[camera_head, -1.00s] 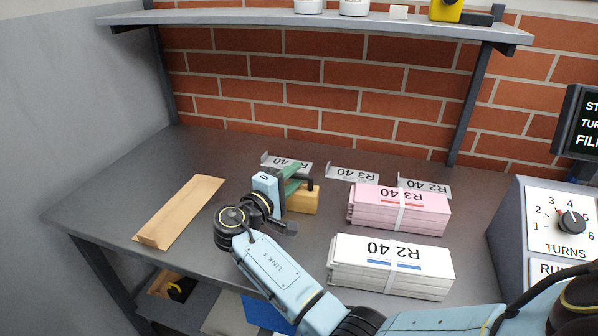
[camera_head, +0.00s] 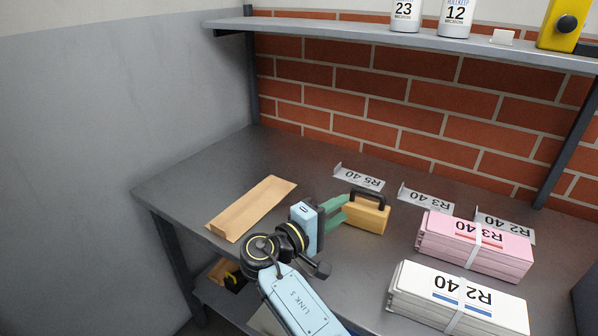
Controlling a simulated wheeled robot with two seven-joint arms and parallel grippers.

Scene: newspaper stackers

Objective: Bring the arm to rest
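My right arm comes in from the bottom of the head view, bent at a black and yellow joint. My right gripper (camera_head: 337,210) has green fingers that show a gap between them and hold nothing. It is low over the table, just left of a yellow block with a black handle (camera_head: 366,214). The fingertips are close to the block's left side; I cannot tell whether they touch it. The block stands upright on the grey table (camera_head: 200,180). My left gripper is not in view.
A pink bundle (camera_head: 478,245) and a white bundle (camera_head: 460,296) lie to the right. Label plates R5 (camera_head: 358,179), R3 (camera_head: 427,198) and R2 (camera_head: 505,227) stand behind. A brown flat strip (camera_head: 250,208) lies left. A shelf (camera_head: 400,38) overhangs the back.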

